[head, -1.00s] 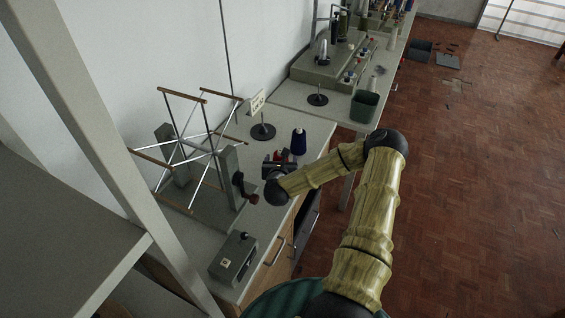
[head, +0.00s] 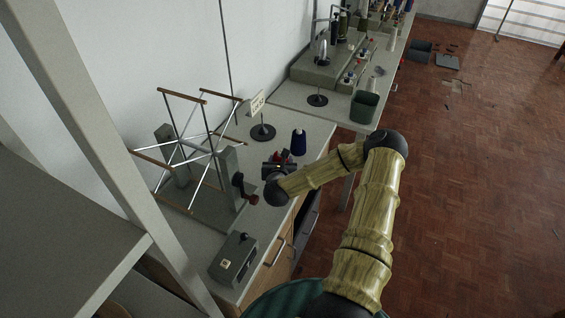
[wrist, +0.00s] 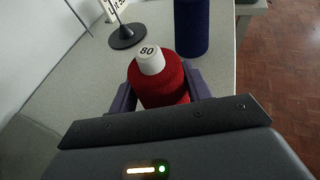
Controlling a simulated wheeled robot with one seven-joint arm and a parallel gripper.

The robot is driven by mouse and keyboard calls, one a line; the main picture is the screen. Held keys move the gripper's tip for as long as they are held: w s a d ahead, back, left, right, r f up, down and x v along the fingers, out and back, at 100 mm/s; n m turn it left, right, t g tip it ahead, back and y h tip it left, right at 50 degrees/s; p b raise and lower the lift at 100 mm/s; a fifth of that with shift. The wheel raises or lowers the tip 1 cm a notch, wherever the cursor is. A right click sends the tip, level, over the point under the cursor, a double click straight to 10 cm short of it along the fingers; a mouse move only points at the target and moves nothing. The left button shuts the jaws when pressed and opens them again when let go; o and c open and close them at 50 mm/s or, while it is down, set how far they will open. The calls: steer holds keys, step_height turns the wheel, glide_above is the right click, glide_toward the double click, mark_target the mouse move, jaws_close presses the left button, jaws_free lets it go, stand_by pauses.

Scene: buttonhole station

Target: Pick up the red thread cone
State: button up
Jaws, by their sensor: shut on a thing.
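The red thread cone (wrist: 159,84) has a white top marked 80 and stands between the fingers of my gripper (wrist: 162,92) in the wrist view. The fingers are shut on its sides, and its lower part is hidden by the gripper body. In the head view, my gripper (head: 280,164) is over the near bench, and only a little red of the cone shows beside it. I cannot tell whether the cone's base touches the bench.
A dark blue thread cone (wrist: 191,27) stands just beyond the red one. A round black stand (wrist: 126,36) with a sign is behind to the left. A skein winder (head: 190,150) with a crank and a grey box (head: 234,259) are on the bench (head: 312,130).

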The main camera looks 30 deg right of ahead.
steer(key=shift+r, duration=0.15)
step_height(320, 180, up, 10)
steer(key=shift+f+b, duration=0.1)
steer(key=shift+b, duration=0.85)
